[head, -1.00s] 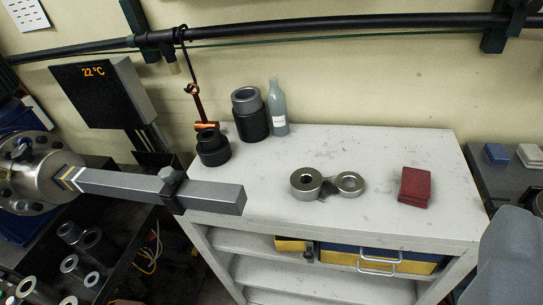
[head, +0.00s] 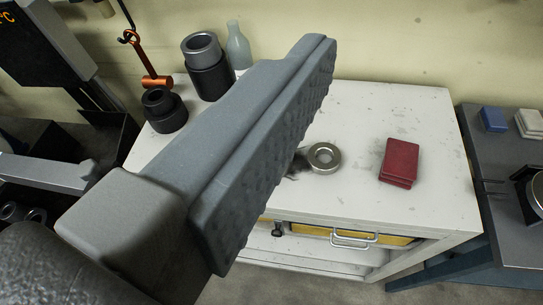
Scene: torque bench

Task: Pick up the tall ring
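Part of my gripper (head: 265,125) fills the middle of the head view as a large blue-grey jaw with a bumpy pad, slanting up to the right. I see only one jaw clearly, and nothing is visibly held against its pad. It covers the left middle of the white cabinet top (head: 420,115). A low, flat steel ring (head: 316,168) lies on the top just right of the jaw. The taller steel ring that stood left of the flat one is hidden behind the jaw.
Dark red blocks (head: 397,160) lie to the right. A dark bench (head: 505,195) is at right.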

